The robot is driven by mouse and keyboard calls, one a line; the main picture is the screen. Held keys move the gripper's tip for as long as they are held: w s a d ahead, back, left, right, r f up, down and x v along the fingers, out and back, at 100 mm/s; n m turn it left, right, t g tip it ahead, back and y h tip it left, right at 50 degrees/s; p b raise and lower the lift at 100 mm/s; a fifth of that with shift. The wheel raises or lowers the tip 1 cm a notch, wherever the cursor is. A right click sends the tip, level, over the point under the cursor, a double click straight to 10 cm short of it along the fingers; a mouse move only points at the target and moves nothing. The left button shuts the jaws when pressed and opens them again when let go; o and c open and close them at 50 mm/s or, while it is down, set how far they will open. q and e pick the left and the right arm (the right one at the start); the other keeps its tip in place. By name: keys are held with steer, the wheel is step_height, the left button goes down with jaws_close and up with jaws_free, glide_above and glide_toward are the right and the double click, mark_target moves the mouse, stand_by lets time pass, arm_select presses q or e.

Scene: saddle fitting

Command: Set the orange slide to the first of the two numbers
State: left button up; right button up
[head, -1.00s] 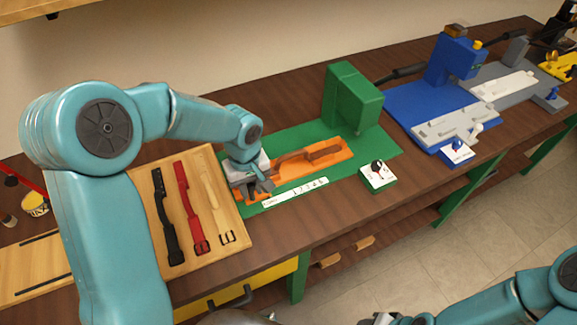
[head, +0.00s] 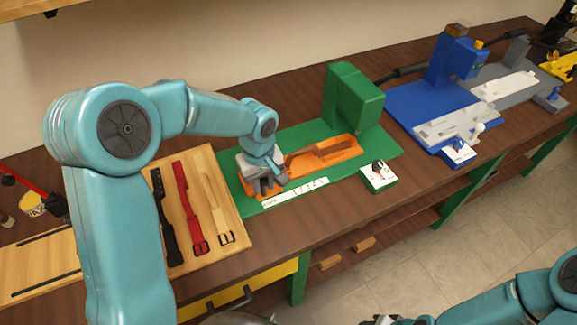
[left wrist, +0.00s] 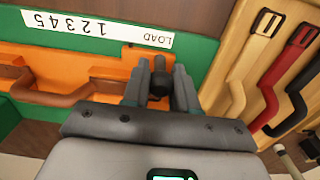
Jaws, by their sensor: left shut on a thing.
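The orange slide (head: 345,155) lies on the green base plate (head: 233,184) and carries a brown strap (head: 318,151). The slide also shows in the left wrist view (left wrist: 110,60). My left gripper (head: 268,184) is shut on a dark knob (left wrist: 159,78) at the slide's left end. A white scale strip (head: 296,192) reads LOAD and 1 to 5 along the front edge; in the left wrist view (left wrist: 97,29) the knob stands by the word LOAD. I cannot read the slide's setting. My right gripper (head: 385,319) is barely in view at the bottom edge, its jaws unclear.
A green press head (head: 352,97) stands behind the slide's right end. A green box with a dial (head: 379,177) sits at front right. A wooden board (head: 216,185) with black, red and tan straps lies left. Blue and grey stations (head: 430,105) stand further right.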

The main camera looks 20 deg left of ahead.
mark_target(277, 189)
arm_select(q)
steer(key=shift+w+d, duration=0.15)
steer(key=shift+w+d+b, duration=0.4)
steer(key=shift+w+d, duration=0.75)
steer(key=shift+w, duration=0.25)
steer(key=shift+w+r, duration=0.1)
steer(key=shift+r, duration=0.05)
steer(key=shift+s+a, duration=0.15)
steer(key=shift+s, duration=0.05)
steer(key=o, duration=0.8)
